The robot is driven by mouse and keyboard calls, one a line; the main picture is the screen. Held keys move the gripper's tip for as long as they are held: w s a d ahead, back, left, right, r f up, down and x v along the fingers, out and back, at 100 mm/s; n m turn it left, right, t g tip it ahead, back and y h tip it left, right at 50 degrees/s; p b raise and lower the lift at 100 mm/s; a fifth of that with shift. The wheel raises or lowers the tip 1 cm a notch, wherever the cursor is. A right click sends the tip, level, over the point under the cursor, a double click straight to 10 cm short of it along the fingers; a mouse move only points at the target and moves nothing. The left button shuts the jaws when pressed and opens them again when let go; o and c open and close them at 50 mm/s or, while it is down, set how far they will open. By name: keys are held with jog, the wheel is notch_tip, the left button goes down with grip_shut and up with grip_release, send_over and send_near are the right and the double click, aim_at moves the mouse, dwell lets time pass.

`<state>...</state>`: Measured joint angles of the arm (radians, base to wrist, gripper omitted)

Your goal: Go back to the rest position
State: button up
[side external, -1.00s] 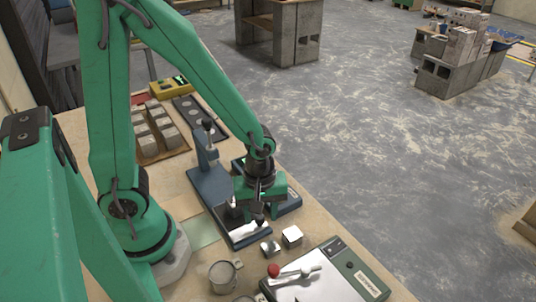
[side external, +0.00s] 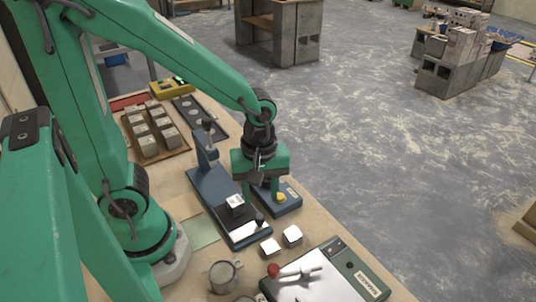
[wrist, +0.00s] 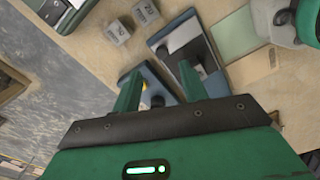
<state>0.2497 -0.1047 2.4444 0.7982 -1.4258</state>
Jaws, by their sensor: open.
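My gripper (side external: 261,196) is open and empty, pointing down above the blue devices at the middle of the bench. Its two fingers also show apart in the wrist view (wrist: 160,74). A small grey cube (side external: 235,204) sits on the blue stand (side external: 211,184), just left of the fingers and apart from them. In the wrist view, the fingers partly hide the blue stand (wrist: 160,36) and the smaller blue device. Two loose cubes, one (side external: 270,248) beside the other (side external: 292,236), lie on the bench in front; the wrist view shows both.
A wooden tray (side external: 180,149) of several grey cubes stands at the back left, near a yellow device (side external: 169,88) and a dark tray with round recesses (side external: 200,116). The smaller blue device (side external: 287,206) is under my gripper. A green-edged machine (side external: 325,280) and a metal cup (side external: 223,276) stand in front.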

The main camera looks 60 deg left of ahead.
dwell(0.3)
jog(key=s+a+r+m+t, duration=0.1)
jog(key=a+r+m+t, duration=0.1)
jog(key=r+m, duration=0.4)
jog(key=s+a+r+m+t, duration=0.1)
jog(key=a+r+m+t, duration=0.2)
jog(key=r+m, duration=0.4)
jog(key=shift+s+a+r+t, duration=0.2)
jog(key=shift+s+a+t, duration=0.15)
jog(key=shift+a, duration=0.35)
